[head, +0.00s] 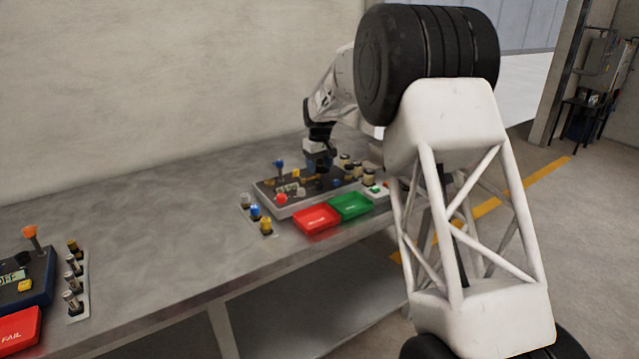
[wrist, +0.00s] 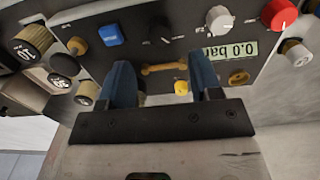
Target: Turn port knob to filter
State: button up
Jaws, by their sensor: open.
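My gripper (wrist: 160,64) points down at a dark control panel (wrist: 262,75) with its two blue fingers apart. It also shows in the head view (head: 319,165) over the back of the panel. In the wrist view a brass bar-shaped handle (wrist: 163,68) appears between the fingers; nothing is visibly gripped. A small yellow knob (wrist: 181,87) lies nearer, by the right finger. A black knob (wrist: 159,31) and a white knob (wrist: 220,18) stand beyond the fingers. The labels are too small to read, so I cannot tell which is the port knob or where filter is marked.
A blue button (wrist: 111,35), a red knob (wrist: 279,14) and a display reading 0.0 bar (wrist: 231,50) are on the panel. Ribbed brass-coloured cylinders (wrist: 33,42) stand left. A red tray (head: 316,218) and a green tray (head: 350,205) sit in front.

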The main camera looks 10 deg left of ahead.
aim_at(320, 183)
jog(key=shift+f, duration=3.4)
jog(key=c, duration=0.9)
